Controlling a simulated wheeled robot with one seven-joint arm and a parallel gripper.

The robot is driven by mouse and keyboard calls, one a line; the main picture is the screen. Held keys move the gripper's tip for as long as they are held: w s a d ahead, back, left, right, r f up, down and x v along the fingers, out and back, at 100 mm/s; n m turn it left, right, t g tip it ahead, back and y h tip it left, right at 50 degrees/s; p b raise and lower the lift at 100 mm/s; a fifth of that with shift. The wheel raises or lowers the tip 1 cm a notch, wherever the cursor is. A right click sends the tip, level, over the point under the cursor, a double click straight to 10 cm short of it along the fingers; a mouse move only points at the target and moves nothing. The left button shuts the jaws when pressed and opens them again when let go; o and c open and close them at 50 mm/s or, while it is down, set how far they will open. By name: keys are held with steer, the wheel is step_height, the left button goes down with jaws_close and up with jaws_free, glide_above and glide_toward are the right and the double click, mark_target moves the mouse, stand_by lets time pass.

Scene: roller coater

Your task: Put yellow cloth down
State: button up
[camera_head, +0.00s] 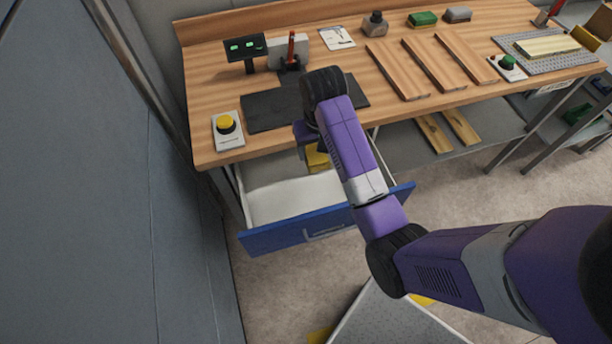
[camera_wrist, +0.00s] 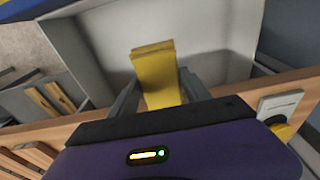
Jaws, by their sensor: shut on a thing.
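The yellow cloth (camera_wrist: 156,75) is held between the two fingers of my gripper (camera_wrist: 158,92) in the wrist view. It reaches forward past the fingertips, over the open drawer. In the head view a part of the cloth (camera_head: 317,157) shows beside my wrist, at the drawer's opening. My arm hides most of my gripper there. The open drawer (camera_head: 290,201) has a white inside and a blue front, and hangs under the left end of the wooden bench. I cannot tell whether the cloth touches the drawer floor.
The wooden bench (camera_head: 217,88) carries a yellow button box (camera_head: 227,131), a dark mat (camera_head: 265,110), a display (camera_head: 245,47) and several wooden boards (camera_head: 433,65). A grey wall panel (camera_head: 90,200) stands on the left. The visible drawer floor is bare.

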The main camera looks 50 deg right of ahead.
steer(key=b, duration=0.7)
glide_above(313, 192)
step_height(313, 192, down, 12)
step_height(313, 192, down, 10)
steer(key=shift+a+r, duration=0.1)
steer(key=shift+a, duration=0.05)
steer(key=shift+s+f, duration=0.1)
steer(key=shift+f, duration=0.15)
steer(key=o, duration=1.3)
steer(key=shift+r, duration=0.1)
step_height(313, 192, up, 12)
steer(key=s, duration=0.1)
steer(key=shift+a+p, duration=0.3)
steer(key=shift+a, duration=0.1)
